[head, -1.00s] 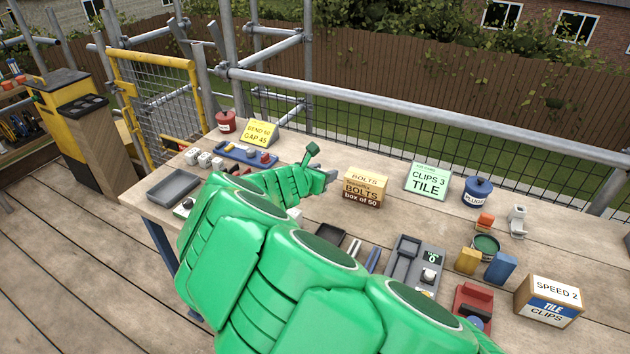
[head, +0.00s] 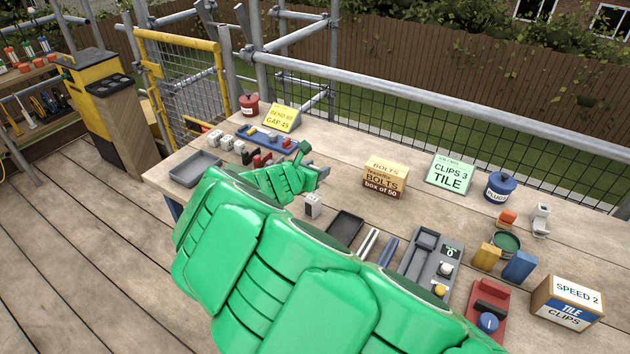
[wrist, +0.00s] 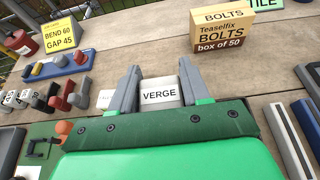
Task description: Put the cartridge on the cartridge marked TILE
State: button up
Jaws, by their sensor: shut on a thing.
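My gripper (wrist: 158,92) is shut on a white cartridge marked VERGE (wrist: 160,95), which sits between its two grey fingers in the wrist view. In the head view my gripper (head: 320,172) is over the bench, left of the bolts box; the held cartridge cannot be made out there. Another pale block (wrist: 105,99) shows just left of the left finger; its label is not readable. A light grey cartridge (head: 313,206) stands on the bench below and near my gripper in the head view; its marking is too small to read. No cartridge marked TILE can be picked out.
The bolts box (head: 384,180) and green CLIPS 3 TILE sign (head: 450,175) stand towards the back. A black tray (head: 346,227) and a grey fixture with a small display (head: 430,262) lie to the right. Small white blocks (head: 227,142) and a blue rack (head: 265,138) are left.

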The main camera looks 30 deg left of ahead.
jog(key=shift+f, duration=1.8)
jog(key=o, duration=1.1)
jog(key=shift+f, duration=0.15)
jog(key=shift+s+a+r, duration=0.1)
jog(key=shift+s+r, duration=0.3)
jog(key=shift+s, duration=0.1)
jog(key=shift+v, duration=5.45)
